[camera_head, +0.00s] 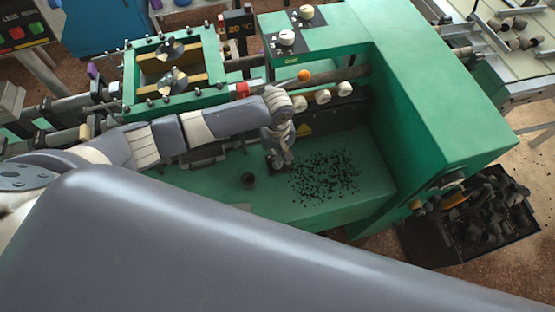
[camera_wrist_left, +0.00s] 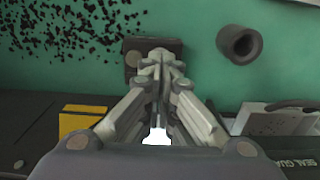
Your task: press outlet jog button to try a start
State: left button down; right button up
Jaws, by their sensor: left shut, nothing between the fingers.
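My left gripper (camera_head: 279,163) is shut and empty, pointing down at the green machine bed (camera_head: 235,195). In the left wrist view its closed fingertips (camera_wrist_left: 155,58) are over a small dark block (camera_wrist_left: 133,58) on the bed; I cannot tell whether they touch it. No readable label marks the outlet jog button, so I cannot tell which control it is. Two pale knobs on dark plates stand on the green housing, a nearer one (camera_head: 287,37) and a farther one (camera_head: 306,12). My right gripper is not in view.
Black crumbs (camera_head: 325,178) and a dark hollow plug (camera_head: 248,180) lie on the bed. An orange ball-like knob (camera_head: 304,76) and several white round parts (camera_head: 322,97) are behind the gripper. The tall green housing (camera_head: 440,90) bounds the right; a dark scrap tray (camera_head: 430,245) stands beyond.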

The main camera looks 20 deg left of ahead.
pick_arm(q)
jog(key=shift+f, duration=0.1)
jog(key=shift+f+b, duration=0.55)
jog(key=shift+f, duration=0.7)
jog(key=shift+p, duration=0.45)
dwell(0.6)
notch_tip(320, 180, up, 3)
jog(key=p, duration=0.3)
jog(key=shift+f, duration=0.1)
